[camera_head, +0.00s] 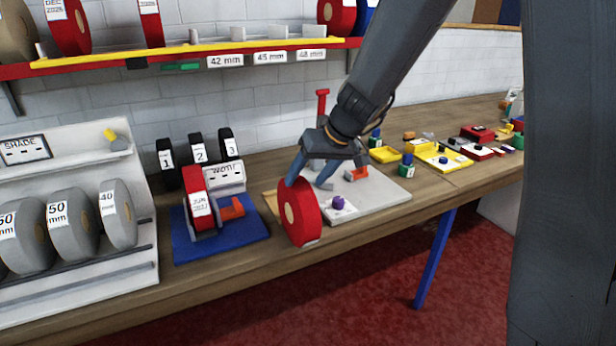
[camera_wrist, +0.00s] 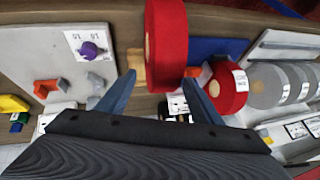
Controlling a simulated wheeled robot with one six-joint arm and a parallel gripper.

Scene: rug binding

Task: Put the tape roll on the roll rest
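A red tape roll (camera_head: 301,213) with a tan core stands upright near the front edge of the bench. It also shows in the wrist view (camera_wrist: 166,45). My gripper (camera_head: 314,178) is just above and behind it. In the wrist view my gripper's blue fingers (camera_wrist: 159,78) are spread to either side of the roll's near end, with a gap on the left; contact on the right is unclear. A tan wooden piece (camera_head: 271,201), perhaps the roll rest, shows beside the roll, which partly hides it. What lies under the roll is hidden.
A blue mat (camera_head: 245,246) to the left holds another red roll (camera_head: 198,203). A grey board (camera_head: 385,196) with a purple knob (camera_head: 338,202) lies right. A white rack (camera_head: 147,265) of grey rolls stands far left. A shelf (camera_head: 110,63) runs above.

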